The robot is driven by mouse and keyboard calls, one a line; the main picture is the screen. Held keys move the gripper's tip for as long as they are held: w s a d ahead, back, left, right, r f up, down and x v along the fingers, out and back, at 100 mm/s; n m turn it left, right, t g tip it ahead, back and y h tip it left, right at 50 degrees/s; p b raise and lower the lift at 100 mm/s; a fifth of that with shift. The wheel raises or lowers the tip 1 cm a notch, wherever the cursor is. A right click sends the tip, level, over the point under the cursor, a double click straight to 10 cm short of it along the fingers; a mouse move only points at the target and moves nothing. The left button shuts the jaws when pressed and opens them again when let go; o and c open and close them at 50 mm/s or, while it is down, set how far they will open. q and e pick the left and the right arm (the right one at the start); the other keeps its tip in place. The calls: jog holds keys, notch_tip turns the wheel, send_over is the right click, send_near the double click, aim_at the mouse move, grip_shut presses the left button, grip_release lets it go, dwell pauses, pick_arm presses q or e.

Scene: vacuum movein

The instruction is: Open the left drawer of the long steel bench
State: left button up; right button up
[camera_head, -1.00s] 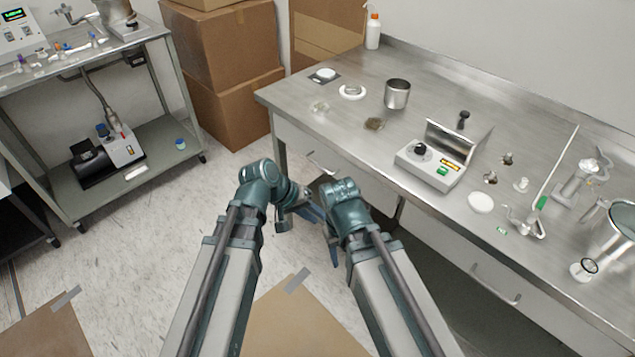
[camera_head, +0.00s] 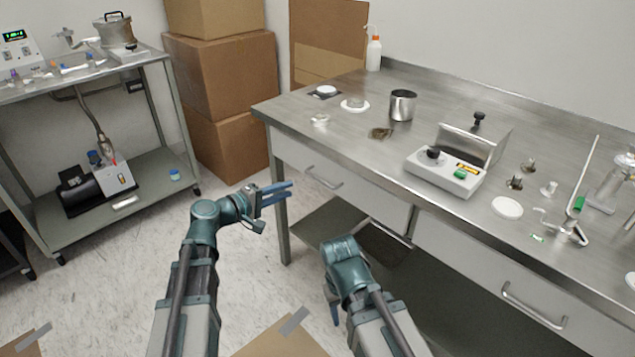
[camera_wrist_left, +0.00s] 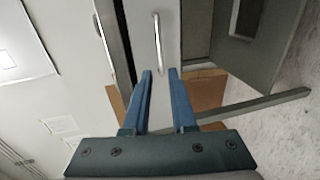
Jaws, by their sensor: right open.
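The long steel bench (camera_head: 340,120) stands at the right in the head view. Its left drawer (camera_head: 370,195) looks shut and has a bar handle (camera_head: 323,178). The handle also shows in the left wrist view (camera_wrist_left: 158,42), just beyond my fingertips and roughly in line with the gap. My left gripper (camera_head: 290,190) is open and empty, left of the drawer front and apart from the handle; its blue fingers show in the left wrist view (camera_wrist_left: 161,72). My right gripper (camera_head: 333,308) is low in front of the bench, mostly hidden behind its own wrist.
The right drawer's handle (camera_head: 533,306) is further right. The bench top holds a control box (camera_head: 445,172), a steel beaker (camera_head: 402,105) and a wash bottle (camera_head: 373,50). A lower shelf (camera_head: 335,232) lies under the drawer. Cardboard boxes (camera_head: 228,80) and a cart (camera_head: 75,205) stand left.

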aim_at(317, 178)
pick_arm(q)
jog(key=b+x, duration=0.2)
jog(key=x, duration=1.1)
jog(key=shift+c, duration=0.2)
grip_shut()
dwell(0.9)
